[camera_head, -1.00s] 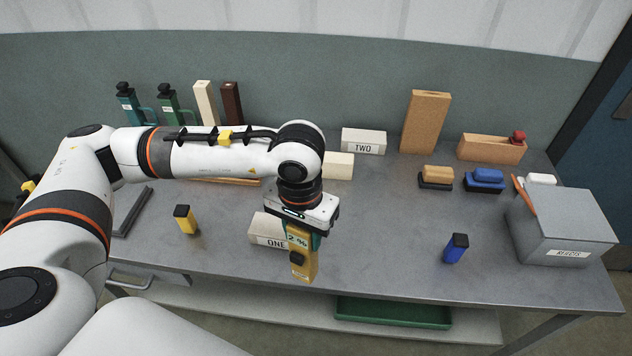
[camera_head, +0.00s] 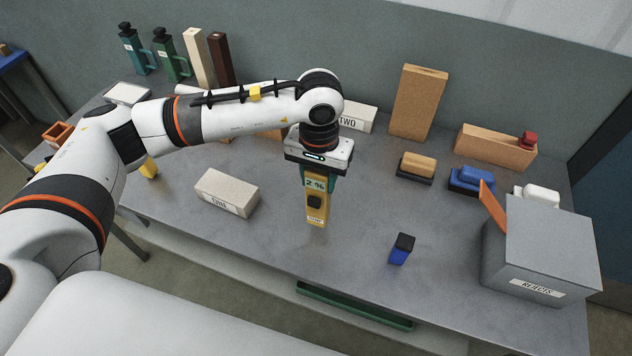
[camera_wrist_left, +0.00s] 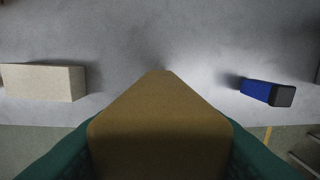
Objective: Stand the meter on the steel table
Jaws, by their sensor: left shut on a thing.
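The meter (camera_head: 316,206) is a yellow, upright handheld device with a dark knob and a display reading "2 %". My left gripper (camera_head: 318,172) points down and is shut on its upper part. The meter hangs over the steel table (camera_head: 300,250); I cannot tell whether its lower end touches the top. In the left wrist view the meter's end (camera_wrist_left: 160,125) fills the middle between the green fingers. My right gripper does not show.
A block marked ONE (camera_head: 227,192) lies left of the meter. A blue bottle with a black cap (camera_head: 401,249) stands to the right, near the front edge. A grey box labelled REJECTS (camera_head: 540,250) is at the far right. Bare table surrounds the meter.

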